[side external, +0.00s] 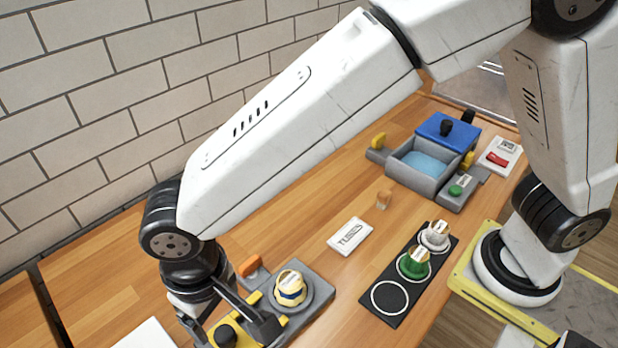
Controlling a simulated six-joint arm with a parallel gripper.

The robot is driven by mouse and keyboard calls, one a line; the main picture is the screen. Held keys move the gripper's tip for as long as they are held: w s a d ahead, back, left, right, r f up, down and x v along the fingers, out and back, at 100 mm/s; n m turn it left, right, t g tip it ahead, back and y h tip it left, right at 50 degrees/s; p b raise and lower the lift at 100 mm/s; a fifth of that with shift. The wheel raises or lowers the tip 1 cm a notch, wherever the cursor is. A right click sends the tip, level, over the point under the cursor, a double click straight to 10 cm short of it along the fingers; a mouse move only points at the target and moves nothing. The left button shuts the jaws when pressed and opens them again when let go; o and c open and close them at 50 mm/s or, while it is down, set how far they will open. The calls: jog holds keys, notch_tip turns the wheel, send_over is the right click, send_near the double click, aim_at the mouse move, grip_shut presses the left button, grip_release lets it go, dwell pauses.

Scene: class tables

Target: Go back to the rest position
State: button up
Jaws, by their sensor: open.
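My gripper (232,322) is at the lower left, pointing down, with its dark fingers apart and nothing seen between them. It is beside a grey device (318,292) on the wooden table. A cream and yellow piece with a blue band (291,289) sits on the device's round plate, to the right of my gripper and apart from it. A yellow part with a black knob (225,335) shows beneath or behind the fingers; I cannot tell whether they touch it. My arm stretches from the upper right down to the gripper.
A black tray (384,318) has one empty ring, a green piece (413,264) and a grey-white piece (434,237). A grey bin (424,185) with a blue lid (460,135) stands farther back.

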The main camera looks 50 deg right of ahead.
jog(key=w+d+f+m+t, duration=0.1)
jog(key=w+d, duration=0.2)
jog(key=d, duration=1.1)
jog(key=w+d+m+t, duration=0.1)
jog(key=w+d, duration=0.1)
jog(key=d, duration=1.1)
jog(key=s+d+f+m, duration=0.1)
jog(key=s+d, duration=0.3)
jog(key=d, duration=0.5)
jog(key=shift+d+f+t, duration=0.15)
jog(key=shift+f+t, duration=0.05)
jog(key=shift+t, duration=0.1)
